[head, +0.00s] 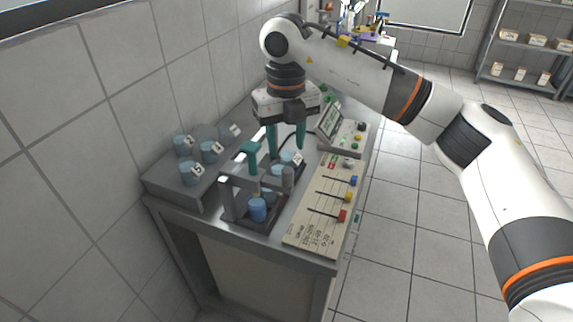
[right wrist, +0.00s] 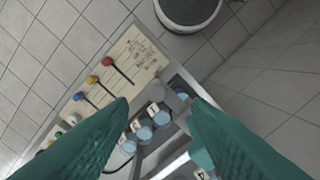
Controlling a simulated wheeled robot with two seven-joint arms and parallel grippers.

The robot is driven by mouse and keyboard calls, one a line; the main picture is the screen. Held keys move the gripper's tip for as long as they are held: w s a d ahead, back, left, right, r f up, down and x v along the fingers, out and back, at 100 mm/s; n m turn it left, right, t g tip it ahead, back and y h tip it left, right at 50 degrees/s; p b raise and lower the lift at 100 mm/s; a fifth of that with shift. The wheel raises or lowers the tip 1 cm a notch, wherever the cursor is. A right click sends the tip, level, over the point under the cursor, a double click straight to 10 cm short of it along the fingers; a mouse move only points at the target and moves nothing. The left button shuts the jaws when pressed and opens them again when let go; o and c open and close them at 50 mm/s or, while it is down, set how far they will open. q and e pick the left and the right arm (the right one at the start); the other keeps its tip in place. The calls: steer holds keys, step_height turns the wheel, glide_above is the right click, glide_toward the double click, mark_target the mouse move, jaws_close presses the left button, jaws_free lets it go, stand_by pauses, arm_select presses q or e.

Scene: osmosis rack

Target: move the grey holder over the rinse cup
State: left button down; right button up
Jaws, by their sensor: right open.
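My right gripper (head: 286,146) is open, its two teal fingers pointing down above the back of the cup row. It also shows in the right wrist view (right wrist: 158,103), with nothing between its fingertips. A grey frame with a crossbar stands over the row; a grey cylinder (head: 287,179), which looks like the grey holder, is at its right end. A teal T-shaped piece (head: 250,152) rises at the frame's left. Blue cups stand in the row, the front one (head: 257,210) clearest; others show in the right wrist view (right wrist: 145,131). I cannot tell which is the rinse cup.
A grey stepped block (head: 158,184) with several labelled cups stands left, against the tiled wall. A cream panel (head: 309,221) with coloured slider knobs lies right of the row. A device with a screen (head: 330,117) sits behind it. The floor to the right is open.

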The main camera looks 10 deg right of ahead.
steer(key=shift+r, duration=1.3)
